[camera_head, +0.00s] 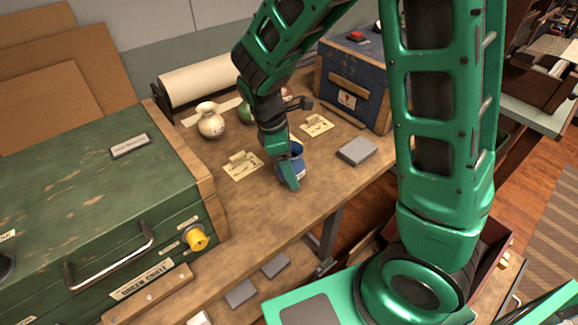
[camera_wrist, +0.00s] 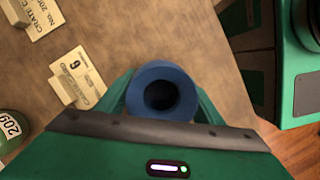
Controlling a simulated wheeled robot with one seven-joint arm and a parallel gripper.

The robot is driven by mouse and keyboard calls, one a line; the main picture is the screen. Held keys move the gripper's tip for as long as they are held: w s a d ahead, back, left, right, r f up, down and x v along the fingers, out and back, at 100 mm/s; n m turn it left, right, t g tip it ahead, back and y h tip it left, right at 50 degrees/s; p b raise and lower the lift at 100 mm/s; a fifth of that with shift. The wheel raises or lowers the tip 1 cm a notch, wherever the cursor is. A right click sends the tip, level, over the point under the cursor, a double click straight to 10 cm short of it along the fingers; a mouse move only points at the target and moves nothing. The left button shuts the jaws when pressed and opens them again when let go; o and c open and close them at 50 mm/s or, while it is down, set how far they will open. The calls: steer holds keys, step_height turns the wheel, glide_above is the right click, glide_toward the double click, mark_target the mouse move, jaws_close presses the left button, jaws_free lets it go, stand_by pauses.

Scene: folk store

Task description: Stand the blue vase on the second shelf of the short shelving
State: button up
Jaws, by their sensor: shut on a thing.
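The blue vase (camera_head: 297,161) is upright near the front edge of the wooden table, with my gripper (camera_head: 291,170) closed around it. In the wrist view the round blue rim and dark mouth of the vase (camera_wrist: 160,92) show between the green fingers of my gripper (camera_wrist: 163,108). The fingers hide part of its body. I cannot tell whether its base touches the table top. I cannot make out the short shelving for certain in either view.
A cream vase (camera_head: 211,122) and a green vase (camera_head: 245,113) stand behind on the table (camera_head: 225,216). Card holders (camera_head: 242,165) and a grey block (camera_head: 357,151) lie near. A green crate (camera_head: 90,200) fills the left; a blue crate (camera_head: 352,84) stands behind right.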

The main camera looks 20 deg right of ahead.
steer(key=o, duration=1.2)
